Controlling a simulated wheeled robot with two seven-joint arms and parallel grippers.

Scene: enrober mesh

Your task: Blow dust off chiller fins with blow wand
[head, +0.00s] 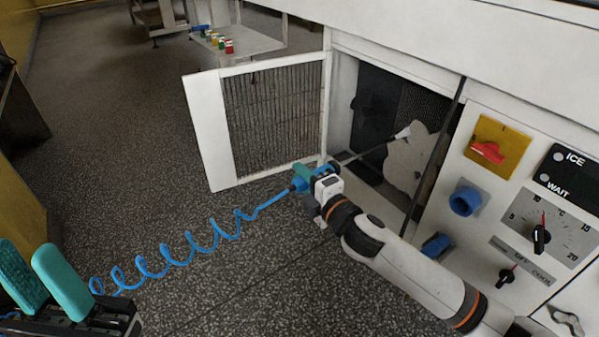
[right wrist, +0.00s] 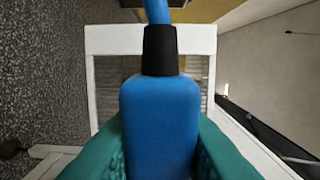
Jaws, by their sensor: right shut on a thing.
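The blue blow wand (head: 299,177) is held in my right gripper (head: 316,174), whose teal fingers are shut on its handle. Its thin tube points up and right into the open chiller bay, and its pale nozzle (head: 402,132) appears in front of the dust. A pale grey dust patch (head: 408,160) covers part of the dark chiller fins (head: 422,107). In the right wrist view the blue wand handle (right wrist: 160,115) sits between the teal fingers; the nozzle is out of view there. My left gripper (head: 38,262) is at lower left, its teal fingers apart and empty.
A blue coiled hose (head: 180,255) runs from the wand to lower left. The white-framed grille door (head: 207,130) stands open left of the bay. Right of it is a control panel (head: 480,215) with knobs and a red switch (head: 487,152). A dark strut crosses the bay. Floor is clear at left.

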